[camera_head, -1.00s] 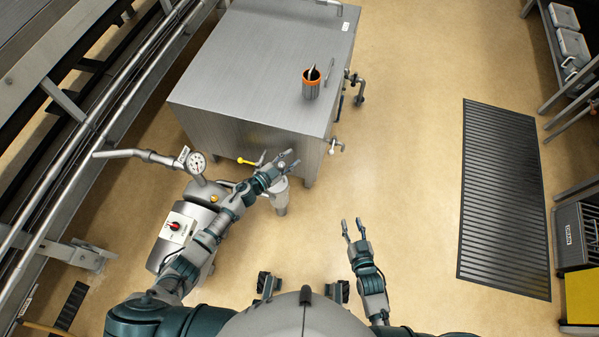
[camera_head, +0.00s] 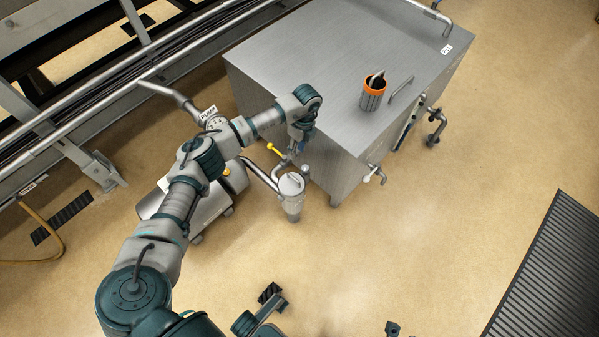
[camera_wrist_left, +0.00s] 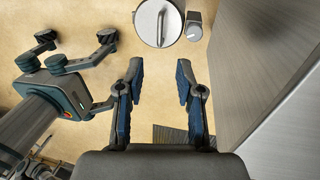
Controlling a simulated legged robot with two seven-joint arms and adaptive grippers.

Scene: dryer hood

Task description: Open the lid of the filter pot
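The filter pot (camera_head: 292,204) is a small upright metal cylinder beside the steel cabinet's near corner. Its round lid (camera_head: 291,184) lies flat on top. The left wrist view shows the lid (camera_wrist_left: 158,22) from above, with a bar handle across it. My left gripper (camera_head: 297,146) is beyond and above the pot in the head view, its fingers partly hidden by its wrist. In the left wrist view the fingers (camera_wrist_left: 160,85) are apart and empty, with the lid beyond their tips.
The steel cabinet (camera_head: 330,85) stands close behind the pot and carries an orange-rimmed container (camera_head: 374,92). A yellow-handled valve (camera_head: 277,151) and the pump (camera_head: 196,207) are left of the pot. Open floor (camera_head: 400,245) lies to the right.

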